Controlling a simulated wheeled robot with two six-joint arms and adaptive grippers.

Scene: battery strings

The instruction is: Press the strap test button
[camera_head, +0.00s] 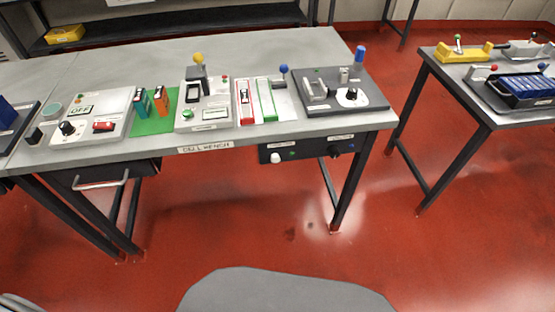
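The bench labelled "CELL BENCH" (204,148) runs across the left and middle. Under its right front edge hangs a black control box (305,151). It has a round white button (275,158) at left and a black knob (335,152) at right, each with a small label too small to read. A light panel (205,102) on the bench top has a green button (187,114) at its front left and a yellow-knobbed lever. I cannot tell from the labels which button is the strap test button. Neither gripper is in view.
On the bench are a grey panel (92,116) with a black dial, a green mat (150,127) with two cells, red and green strips, and a dark dial station (340,96). A second table (470,105) at right holds a blue-filled tray (525,87).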

